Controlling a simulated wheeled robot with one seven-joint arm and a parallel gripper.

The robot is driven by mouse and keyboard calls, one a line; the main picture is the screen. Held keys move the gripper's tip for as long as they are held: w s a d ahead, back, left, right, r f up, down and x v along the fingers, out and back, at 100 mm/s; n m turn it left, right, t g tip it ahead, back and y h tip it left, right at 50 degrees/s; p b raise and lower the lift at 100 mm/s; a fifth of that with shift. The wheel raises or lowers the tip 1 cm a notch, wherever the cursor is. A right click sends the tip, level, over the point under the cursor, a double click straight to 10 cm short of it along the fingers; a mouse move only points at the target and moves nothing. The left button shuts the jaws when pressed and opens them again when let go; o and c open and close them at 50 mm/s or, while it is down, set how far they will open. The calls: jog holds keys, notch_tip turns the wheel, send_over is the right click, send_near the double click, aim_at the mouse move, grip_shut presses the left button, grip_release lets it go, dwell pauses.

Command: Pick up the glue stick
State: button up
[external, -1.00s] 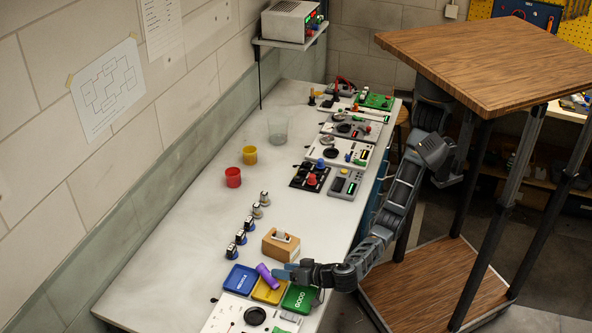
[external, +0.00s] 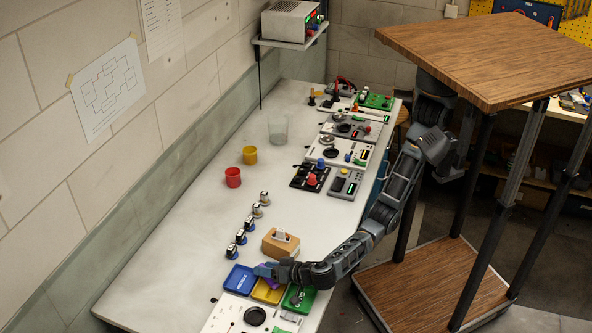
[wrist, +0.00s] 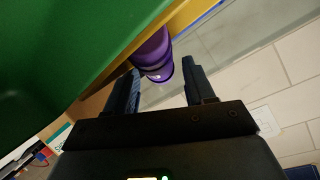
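The purple glue stick (wrist: 152,57) shows in the wrist view with its near end between the two fingers of my gripper (wrist: 161,67). The fingers are apart, with a clear gap to the right finger; the left finger is close beside the stick, and I cannot tell whether they touch. In the external view my gripper (external: 263,270) is over the yellow tray (external: 268,292) and covers most of the glue stick. Only a little purple shows below the fingers.
The green tray (external: 299,299) lies under my wrist and fills the left of the wrist view. The blue tray (external: 240,279) is to the left.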

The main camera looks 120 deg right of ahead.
grip_shut()
jog(key=shift+r, duration=0.1)
